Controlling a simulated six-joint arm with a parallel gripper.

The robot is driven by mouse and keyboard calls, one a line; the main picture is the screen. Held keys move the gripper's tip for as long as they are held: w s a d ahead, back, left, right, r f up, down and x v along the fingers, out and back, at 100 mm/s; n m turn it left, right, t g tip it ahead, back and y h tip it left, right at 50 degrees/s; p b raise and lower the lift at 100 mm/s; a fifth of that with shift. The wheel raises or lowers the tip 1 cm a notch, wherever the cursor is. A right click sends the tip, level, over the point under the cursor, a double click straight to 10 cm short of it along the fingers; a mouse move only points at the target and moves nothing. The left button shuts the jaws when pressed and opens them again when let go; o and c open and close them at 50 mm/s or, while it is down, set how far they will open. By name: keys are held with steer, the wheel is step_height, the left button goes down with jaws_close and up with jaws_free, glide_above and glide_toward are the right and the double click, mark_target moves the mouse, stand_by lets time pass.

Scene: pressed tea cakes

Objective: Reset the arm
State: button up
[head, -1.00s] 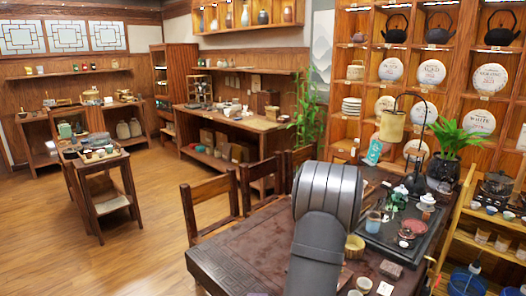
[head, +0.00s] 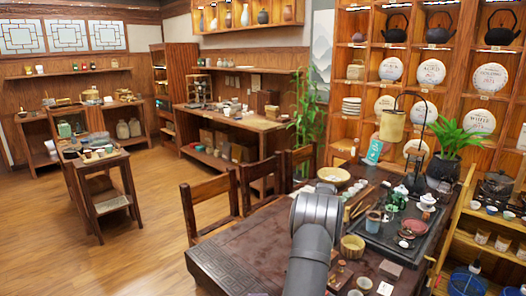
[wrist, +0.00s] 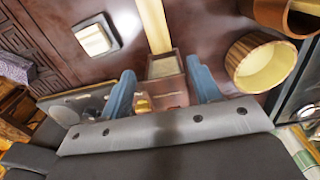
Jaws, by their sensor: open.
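My gripper (wrist: 161,70) shows in the wrist view as two blue fingers spread apart. A small reddish-brown block-like piece with a pale top (wrist: 165,67) appears between the fingers, beyond or below them. I see no finger closed on it, and its distance from them is hard to judge. In the head view my arm rises from the bottom middle over the dark tea table (head: 240,252), and my gripper is hidden there.
In the wrist view a yellow-rimmed bowl (wrist: 262,64) lies to the right, a pale square piece (wrist: 95,36) to the upper left. In the head view a black tea tray (head: 378,236) with cups is right of my arm. A chair (head: 210,208) stands left. The table's left part is clear.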

step_height(320, 180, down, 7)
steer(key=shift+f, duration=0.2)
stand_by(0.4)
step_height(320, 180, up, 9)
steer(key=s+r, duration=0.2)
steer(key=s, duration=0.5)
steer(key=shift+s+d+r+n, duration=0.15)
steer(key=shift+s+d+n, duration=0.1)
steer(key=shift+s+n, duration=0.1)
